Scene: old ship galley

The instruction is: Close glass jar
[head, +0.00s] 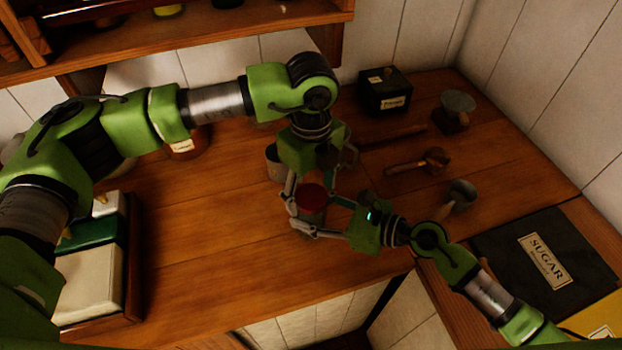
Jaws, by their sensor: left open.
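A small jar with a dark red round top (312,197) stands on the wooden counter near its front edge. Its grey-looking body shows just below the red top; whether the top is a lid seated on the jar cannot be told. My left gripper (311,186) points down from above, open, with its fingers spread around the red top. My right gripper (316,214) reaches in from the right, low beside the jar, with its fingers near the jar's body. The arms overlap here, so whether the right fingers touch the jar is unclear.
A grey cup (274,161) is partly hidden behind my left gripper. A wooden scoop (420,161), a metal cup (462,195), a small scale (457,108) and a black box (385,91) stand right. A black sugar box (505,240) lies lower right. The counter (215,235) left of the jar is clear.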

